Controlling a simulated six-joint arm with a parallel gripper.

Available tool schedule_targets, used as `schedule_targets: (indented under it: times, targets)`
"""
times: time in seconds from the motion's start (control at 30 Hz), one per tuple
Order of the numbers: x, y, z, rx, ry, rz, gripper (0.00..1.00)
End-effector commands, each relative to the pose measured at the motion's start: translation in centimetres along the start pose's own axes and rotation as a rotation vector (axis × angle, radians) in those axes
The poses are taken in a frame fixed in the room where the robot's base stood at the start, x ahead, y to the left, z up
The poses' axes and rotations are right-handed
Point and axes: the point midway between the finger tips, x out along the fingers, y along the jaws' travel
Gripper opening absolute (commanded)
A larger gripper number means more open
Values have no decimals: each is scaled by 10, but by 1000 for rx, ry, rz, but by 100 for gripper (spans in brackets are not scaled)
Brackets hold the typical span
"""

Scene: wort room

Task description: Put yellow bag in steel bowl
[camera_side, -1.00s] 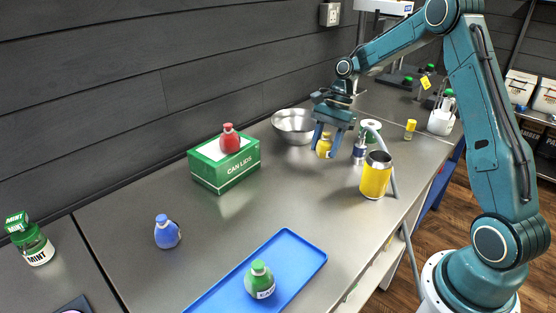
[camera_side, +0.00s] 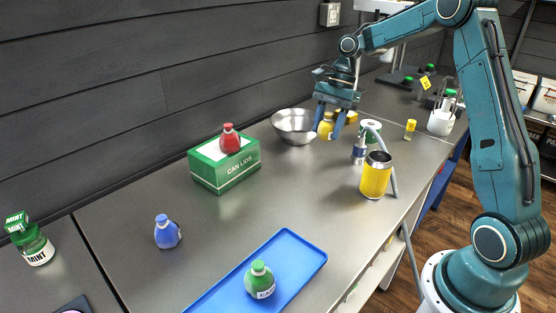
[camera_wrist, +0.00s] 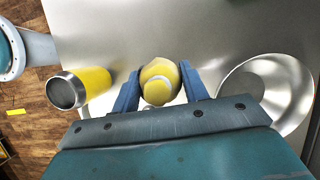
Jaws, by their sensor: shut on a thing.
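My gripper (camera_side: 332,124) is shut on the yellow bag (camera_side: 326,127) and holds it above the counter. In the wrist view the bag (camera_wrist: 159,80) sits between the two blue fingers of my gripper (camera_wrist: 160,88). The steel bowl (camera_side: 293,124) stands on the counter just left of my gripper in the side view. In the wrist view the bowl (camera_wrist: 266,85) is to the right of the held bag, partly hidden by my gripper. The bag is beside the bowl, not over its middle.
A yellow can (camera_side: 376,175) stands right of my gripper. A green box (camera_side: 224,166) with a red bag (camera_side: 230,139) on top is left of the bowl. A blue bag (camera_side: 167,232) and a blue tray (camera_side: 305,250) holding a green bag (camera_side: 260,280) lie nearer the front.

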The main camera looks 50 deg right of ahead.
Motion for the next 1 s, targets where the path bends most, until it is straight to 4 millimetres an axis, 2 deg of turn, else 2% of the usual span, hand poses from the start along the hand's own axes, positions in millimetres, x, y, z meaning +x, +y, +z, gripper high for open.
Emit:
schedule_targets:
  times: [0.27,0.47,0.67,1.0]
  targets:
    - [0,-6,-3,36,0,-15,21]
    - [-1,-24,-13,153,0,-65,21]
    - [-4,-55,-29,364,0,-152,21]
    - [-12,-119,-61,804,0,-336,21]
